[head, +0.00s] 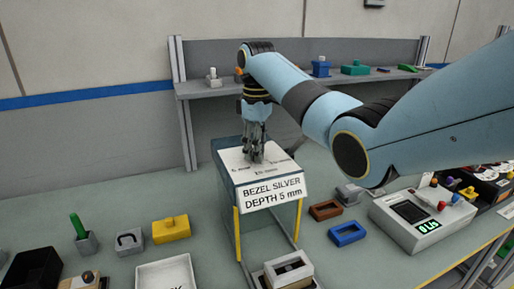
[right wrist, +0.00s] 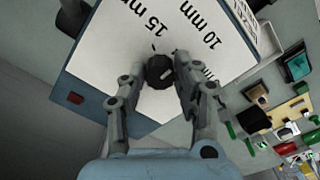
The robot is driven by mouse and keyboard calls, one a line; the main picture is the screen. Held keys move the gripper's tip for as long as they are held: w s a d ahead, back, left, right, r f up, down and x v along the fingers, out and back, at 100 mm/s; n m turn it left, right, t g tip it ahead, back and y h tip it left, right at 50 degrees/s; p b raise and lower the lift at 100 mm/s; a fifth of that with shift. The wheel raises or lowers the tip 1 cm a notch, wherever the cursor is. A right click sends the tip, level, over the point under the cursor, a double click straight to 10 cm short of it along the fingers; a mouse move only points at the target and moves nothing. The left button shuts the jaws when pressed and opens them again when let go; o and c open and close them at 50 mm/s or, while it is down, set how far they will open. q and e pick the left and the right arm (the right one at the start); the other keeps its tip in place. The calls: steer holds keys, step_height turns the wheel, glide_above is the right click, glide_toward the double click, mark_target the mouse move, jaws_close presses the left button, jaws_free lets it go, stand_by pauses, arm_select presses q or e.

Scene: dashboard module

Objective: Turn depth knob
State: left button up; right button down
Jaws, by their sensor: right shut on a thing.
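The dashboard module (head: 228,180) stands on the bench, with a white top panel and a front label (head: 271,193) reading "BEZEL SILVER DEPTH 5 mm". In the right wrist view, the dark round depth knob (right wrist: 159,72) sits on the white panel (right wrist: 120,55) near the printed marks "15 mm" and "10 mm". A third mark is partly covered by a finger. My right gripper (right wrist: 157,80) is shut on the knob, one finger on each side. In the head view it reaches down onto the panel from above (head: 254,156). My left gripper is out of view.
A grey device with a green display (head: 415,220) and blue (head: 347,234) and brown (head: 325,210) trays lie right of the module. A yellow block (head: 171,229) lies left.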

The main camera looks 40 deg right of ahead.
steer(key=shift+m, duration=1.2)
steer(key=m, duration=0.4)
steer(key=shift+m, duration=0.3)
steer(key=m, duration=0.4)
steer(key=shift+m, duration=0.3)
steer(key=c, duration=1)
jaws_free()
steer(key=shift+w, duration=0.1)
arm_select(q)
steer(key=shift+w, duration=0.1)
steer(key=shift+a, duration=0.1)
